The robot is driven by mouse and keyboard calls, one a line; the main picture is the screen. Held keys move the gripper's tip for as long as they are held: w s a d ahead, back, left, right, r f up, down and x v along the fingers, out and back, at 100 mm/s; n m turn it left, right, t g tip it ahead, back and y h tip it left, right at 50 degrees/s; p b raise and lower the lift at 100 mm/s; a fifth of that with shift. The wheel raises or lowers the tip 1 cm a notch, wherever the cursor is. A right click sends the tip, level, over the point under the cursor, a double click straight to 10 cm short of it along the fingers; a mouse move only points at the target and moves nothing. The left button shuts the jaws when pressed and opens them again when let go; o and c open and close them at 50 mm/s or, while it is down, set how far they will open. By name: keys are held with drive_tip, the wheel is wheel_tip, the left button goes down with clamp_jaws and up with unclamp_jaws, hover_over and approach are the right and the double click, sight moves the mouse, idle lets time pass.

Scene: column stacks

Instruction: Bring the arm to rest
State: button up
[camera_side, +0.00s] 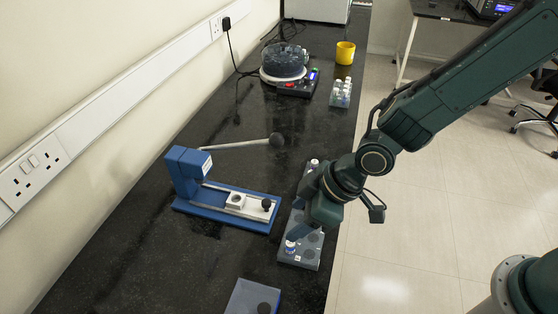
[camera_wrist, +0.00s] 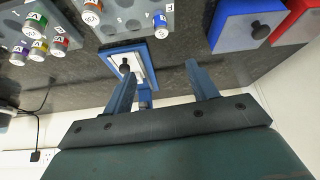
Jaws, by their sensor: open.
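My gripper (camera_side: 296,232) hangs over the grey rack in the side view, at the front right of the black bench. In the wrist view its two blue fingers (camera_wrist: 160,80) stand wide apart with nothing between them, so it is open and empty. The grey rack (camera_side: 303,259) holds a blue-banded vial (camera_side: 290,246) near its front end and a white-capped vial (camera_side: 314,163) at its far end. My gripper hides part of the rack's middle. Whether the fingers touch the rack cannot be told.
A blue press (camera_side: 222,207) with a long lever (camera_side: 240,143) stands left of my gripper. A blue block (camera_side: 245,298) with a black knob is in front. A small vial rack (camera_side: 341,93), a stirring device (camera_side: 284,66) and a yellow cup (camera_side: 345,53) stand farther back. A red block (camera_wrist: 296,22) shows in the wrist view.

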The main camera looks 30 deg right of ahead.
drive_tip(key=s+d+r+m+t+h, duration=0.1)
drive_tip(key=s+d+r+m+h, duration=0.2)
drive_tip(key=d+r, duration=1.2)
drive_tip(key=s+d+r+m, duration=0.3)
drive_tip(key=s+d, duration=0.3)
drive_tip(key=s, duration=0.1)
drive_tip(key=s+d+r+m+h, duration=0.1)
drive_tip(key=s+d+r+m, duration=0.2)
drive_tip(key=s+d, duration=0.3)
drive_tip(key=shift+s+d+m+t+h, duration=0.2)
drive_tip(key=shift+s+m+t+h, duration=0.15)
drive_tip(key=shift+s+m, duration=0.3)
